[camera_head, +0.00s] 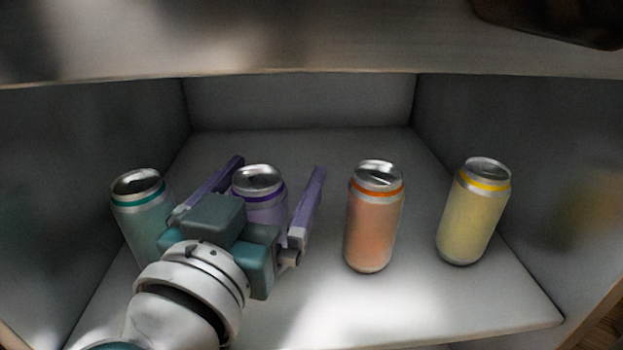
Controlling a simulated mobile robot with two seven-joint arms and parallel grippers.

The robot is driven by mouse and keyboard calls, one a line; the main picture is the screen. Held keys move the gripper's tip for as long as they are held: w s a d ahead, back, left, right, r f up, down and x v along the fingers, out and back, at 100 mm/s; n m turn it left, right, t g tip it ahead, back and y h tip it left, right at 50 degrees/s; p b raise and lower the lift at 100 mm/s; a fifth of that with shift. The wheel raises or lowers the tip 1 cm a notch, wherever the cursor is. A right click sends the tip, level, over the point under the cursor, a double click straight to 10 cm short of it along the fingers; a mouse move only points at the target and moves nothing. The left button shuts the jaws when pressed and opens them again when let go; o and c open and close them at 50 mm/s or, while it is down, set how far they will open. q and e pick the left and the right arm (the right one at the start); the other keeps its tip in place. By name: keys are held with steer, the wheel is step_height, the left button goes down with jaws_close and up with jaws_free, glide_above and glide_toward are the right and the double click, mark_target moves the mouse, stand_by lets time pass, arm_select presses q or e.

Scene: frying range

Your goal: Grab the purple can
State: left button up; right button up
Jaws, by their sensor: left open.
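The purple can (266,210) stands upright on the shelf floor, second from the left in a row of cans. Its silver top and purple band show; its lower part is hidden behind my left gripper. My left gripper (275,172) is open, with one purple finger on the left side of the can and the other on its right. A small gap shows between the can and the right finger; I cannot tell whether the left finger touches it. My right gripper is not in view.
A teal can (140,215) stands close to the left finger. An orange can (375,225) stands right of the gripper, and a yellow can (472,215) farther right. Grey walls close the compartment (300,105) at the back and sides, with a ledge (300,50) above.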

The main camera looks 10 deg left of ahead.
arm_select(q)
steer(key=shift+w, duration=0.15)
steer(key=shift+c, duration=0.2)
jaws_close()
stand_by(0.5)
